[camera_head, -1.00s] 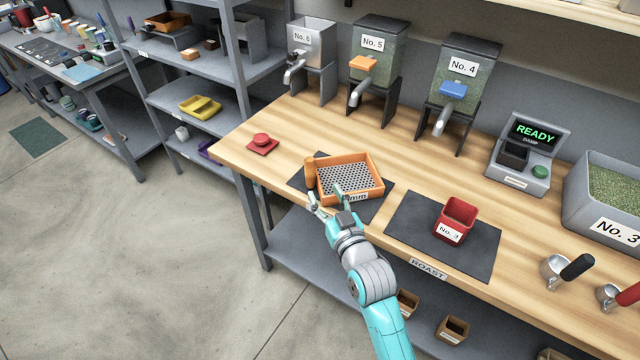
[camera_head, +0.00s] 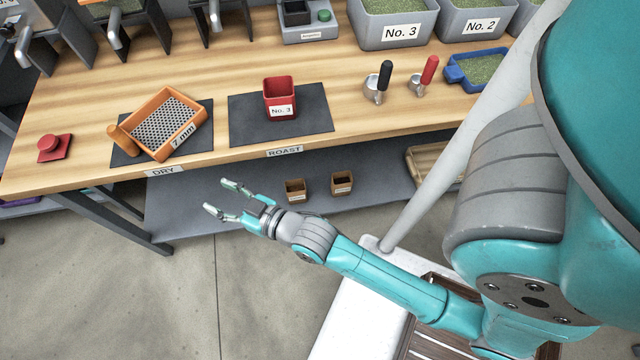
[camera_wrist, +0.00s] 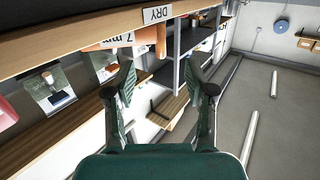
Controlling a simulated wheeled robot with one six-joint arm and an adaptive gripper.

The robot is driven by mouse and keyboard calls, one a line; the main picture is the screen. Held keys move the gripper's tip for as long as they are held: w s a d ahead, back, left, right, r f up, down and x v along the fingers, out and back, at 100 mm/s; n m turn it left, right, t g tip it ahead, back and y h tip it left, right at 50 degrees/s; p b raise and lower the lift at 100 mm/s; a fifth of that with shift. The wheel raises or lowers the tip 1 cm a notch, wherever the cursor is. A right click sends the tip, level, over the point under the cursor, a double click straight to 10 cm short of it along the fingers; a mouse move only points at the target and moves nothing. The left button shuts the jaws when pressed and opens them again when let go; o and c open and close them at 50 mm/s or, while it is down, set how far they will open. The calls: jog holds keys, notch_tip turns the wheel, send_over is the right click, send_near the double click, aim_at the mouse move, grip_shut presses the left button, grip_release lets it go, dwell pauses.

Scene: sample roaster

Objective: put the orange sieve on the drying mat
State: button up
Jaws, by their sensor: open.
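The orange sieve (camera_head: 158,124), labelled 7 mm, has a perforated grey floor and a handle stub at its left. It rests on the dark drying mat (camera_head: 202,142) behind the DRY label (camera_head: 165,172), set at an angle to the mat. Its front wall shows partly in the wrist view (camera_wrist: 117,40). My gripper (camera_head: 222,198) is open and empty, in front of the bench edge and apart from the sieve. In the wrist view, nothing is between the fingers (camera_wrist: 165,82).
A red cup (camera_head: 281,104) labelled No. 3 stands on the dark roast mat (camera_head: 322,118). Scoops (camera_head: 378,86) lie right. Small brown cups (camera_head: 342,183) stand on the lower shelf. Floor before the bench is free.

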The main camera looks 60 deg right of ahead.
jog(key=s+a+r+g, duration=0.1)
jog(key=s+r+g, duration=0.1)
jog(key=s, duration=2.7)
jog(key=shift+r, duration=0.1)
